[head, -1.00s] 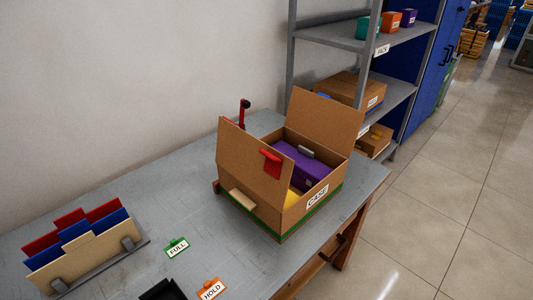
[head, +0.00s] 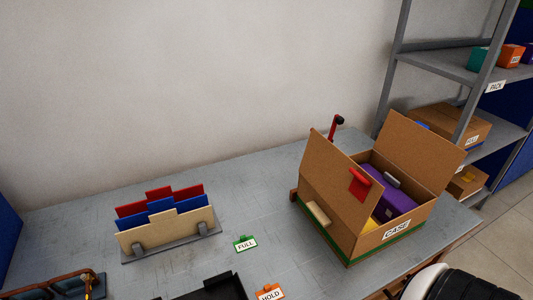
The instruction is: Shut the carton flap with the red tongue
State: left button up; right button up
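The cardboard carton (head: 350,242) labelled CASE stands on the right part of the grey table. Its near-left flap (head: 333,180) stands raised and carries the red tongue (head: 359,184) at its edge. Its far-right flap (head: 419,149) also stands raised, tilted outward. A purple box (head: 399,198) with a grey handle lies inside, and a bit of yellow shows beside it. The rest of the inside is hidden by the near-left flap. Neither gripper shows in the head view.
A rack of red, blue and tan panels (head: 165,222) stands left of the carton. FULL (head: 245,244) and HOLD (head: 269,292) tags and a black tray (head: 218,288) lie in front. Shelves (head: 438,68) stand behind right.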

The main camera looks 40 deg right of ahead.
aim_at(351, 192)
jog(key=k+l+u, duration=0.15)
jog(key=l+u, duration=0.3)
jog(key=k+l+u, duration=0.2)
jog(key=l+u, duration=0.2)
jog(key=k+l+u, duration=0.25)
jog(key=l+u, duration=0.2)
jog(key=k+l+u, duration=0.5)
jog(key=k+u, duration=0.15)
jog(key=u, duration=0.2)
